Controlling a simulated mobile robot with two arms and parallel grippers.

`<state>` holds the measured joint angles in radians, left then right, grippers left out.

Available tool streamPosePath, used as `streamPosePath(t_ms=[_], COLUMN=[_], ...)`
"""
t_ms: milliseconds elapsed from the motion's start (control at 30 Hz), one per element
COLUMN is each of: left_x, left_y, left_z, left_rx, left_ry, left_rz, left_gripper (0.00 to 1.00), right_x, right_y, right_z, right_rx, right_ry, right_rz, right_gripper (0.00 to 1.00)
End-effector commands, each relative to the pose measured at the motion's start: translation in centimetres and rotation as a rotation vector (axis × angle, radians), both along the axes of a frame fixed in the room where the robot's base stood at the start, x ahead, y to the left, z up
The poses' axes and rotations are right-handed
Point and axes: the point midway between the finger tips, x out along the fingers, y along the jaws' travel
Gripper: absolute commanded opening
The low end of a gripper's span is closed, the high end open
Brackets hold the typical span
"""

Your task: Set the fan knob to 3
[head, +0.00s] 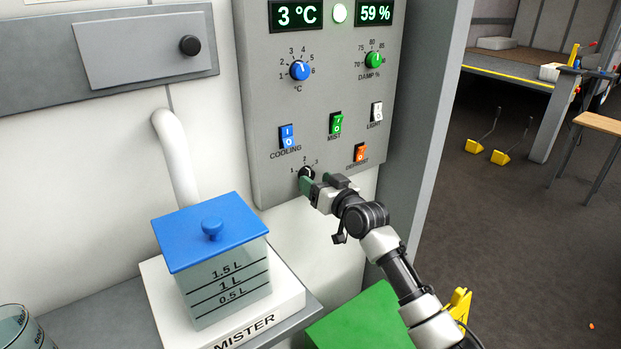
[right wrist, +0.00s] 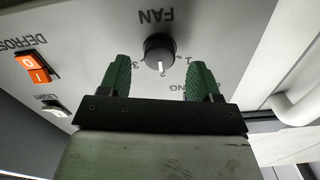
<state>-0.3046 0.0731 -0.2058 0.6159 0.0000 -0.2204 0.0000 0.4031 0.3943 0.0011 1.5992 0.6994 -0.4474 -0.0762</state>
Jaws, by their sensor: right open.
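The fan knob (right wrist: 159,48) is black and round with a white pointer line, on the grey control panel (head: 262,110). The right wrist view shows it upside down, with the FAN label beside it and the pointer toward the 2. In the head view the knob (head: 307,172) is low on the panel, partly hidden by my right gripper (head: 310,183). My right gripper also shows in the right wrist view (right wrist: 160,62), its green fingers open, one on each side of the knob with gaps visible. I cannot tell how far the fingertips are from the panel. My left gripper is out of view.
The orange defrost switch (head: 361,152) is just right of the fan knob, with the mist switch (head: 336,123) and cooling switch (head: 287,136) above. A blue-lidded water tank (head: 228,284) stands below left on the mister base (head: 290,292). A green box (head: 360,322) is below.

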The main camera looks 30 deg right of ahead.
Motion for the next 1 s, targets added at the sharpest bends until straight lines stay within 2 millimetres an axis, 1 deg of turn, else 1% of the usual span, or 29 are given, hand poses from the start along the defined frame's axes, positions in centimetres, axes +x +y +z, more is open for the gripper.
streamPosePath(t_ms=[33,100,200,333,567,600,667,900,1000], left_x=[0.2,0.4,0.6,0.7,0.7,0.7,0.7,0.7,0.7], left_y=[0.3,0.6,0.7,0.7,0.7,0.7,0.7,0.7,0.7], left_z=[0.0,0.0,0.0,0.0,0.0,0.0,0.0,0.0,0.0], left_rx=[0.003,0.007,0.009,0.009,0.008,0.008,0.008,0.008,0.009], left_ry=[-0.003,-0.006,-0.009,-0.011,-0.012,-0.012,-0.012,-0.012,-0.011], left_rz=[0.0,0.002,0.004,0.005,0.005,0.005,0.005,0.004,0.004], left_gripper=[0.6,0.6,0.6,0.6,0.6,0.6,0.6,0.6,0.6], right_x=[0.8,1.6,2.4,2.8,2.9,2.9,2.8,2.8,2.8], right_y=[0.1,0.2,0.3,0.4,0.4,0.4,0.4,0.4,0.4], right_z=[0.1,0.0,0.0,0.0,-0.1,-0.1,-0.1,-0.1,0.0], right_rx=[0.003,0.002,0.001,0.0,0.0,0.0,0.0,0.0,0.002], right_ry=[-0.001,-0.001,-0.001,0.0,0.0,0.0,0.0,0.0,0.0], right_rz=[0.0,0.0,-0.001,-0.001,-0.001,-0.001,-0.001,-0.001,-0.001], right_gripper=[0.63,0.63,0.63,0.63,0.63,0.6,0.51,0.14,0.14])
